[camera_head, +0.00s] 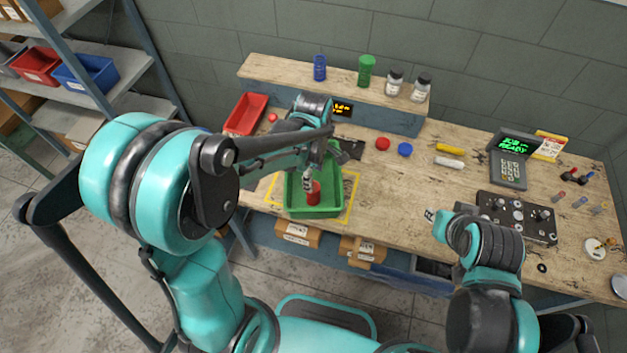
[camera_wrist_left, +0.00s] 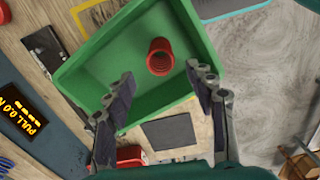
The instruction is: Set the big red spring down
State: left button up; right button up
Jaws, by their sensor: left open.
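The big red spring (camera_head: 313,193) stands in the green tray (camera_head: 318,211) on the workbench. In the left wrist view the red spring (camera_wrist_left: 160,57) sits on the floor of the green tray (camera_wrist_left: 100,62), clear of its walls. My left gripper (camera_wrist_left: 165,95) is open, with its fingers apart and nothing between them, and the spring shows just beyond the fingertips. In the head view the left gripper (camera_head: 325,165) is over the tray, partly hidden by its own arm. My right arm is at the right front of the bench; its gripper fingers are not clear.
Yellow tape (camera_head: 351,195) outlines the tray's spot. A red bin (camera_head: 246,114) is at the bench's left. A shelf (camera_head: 300,75) at the back holds a blue spring (camera_head: 320,67), a green spring (camera_head: 366,70) and jars. A control panel (camera_head: 516,216) is at the right.

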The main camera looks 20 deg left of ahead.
pick_arm(q)
jog(key=s+a+r+m+t, duration=0.2)
jog(key=s+r+m, duration=0.3)
jog(key=m, duration=0.3)
jog(key=s+a+r+m+t, duration=0.3)
jog(key=s+r+m+t, duration=0.2)
jog(key=m, duration=0.3)
jog(key=shift+r+m, duration=0.4)
jog(key=shift+r, duration=0.35)
